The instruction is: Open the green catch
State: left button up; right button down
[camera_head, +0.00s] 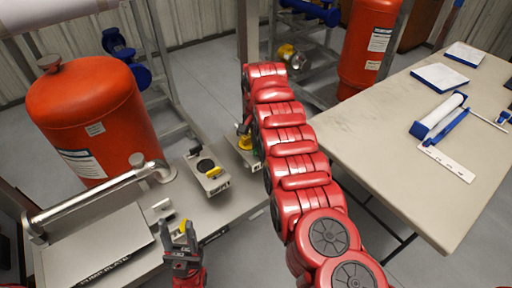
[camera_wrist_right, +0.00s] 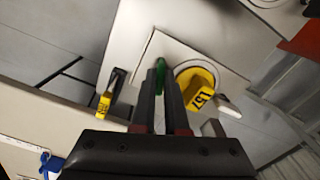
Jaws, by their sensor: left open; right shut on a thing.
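In the right wrist view, the green catch (camera_wrist_right: 160,70) is a narrow green piece on a pale plate (camera_wrist_right: 190,50). My right gripper (camera_wrist_right: 160,88) is shut on it, the dark fingers close together and covering its lower part. Beside it on the right is a round yellow part with a numbered tag (camera_wrist_right: 202,92). In the head view, my right arm hides the catch and the right gripper.
A plate with a black knob and yellow tag (camera_head: 208,170) sits on the bench. A bent metal pipe (camera_head: 100,190) and a red tank (camera_head: 92,120) stand at left. A pale table (camera_head: 400,150) with papers and a blue-and-white roll fills the right side.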

jog(key=shift+f+m+b, duration=0.1)
jog(key=shift+m+b, duration=0.35)
jog(key=shift+m, duration=1.25)
jog(key=shift+b, duration=0.35)
jog(key=c, duration=0.9)
grip_release()
jog(key=shift+m, duration=0.3)
jog(key=shift+c, duration=0.2)
jog(key=shift+r, duration=0.25)
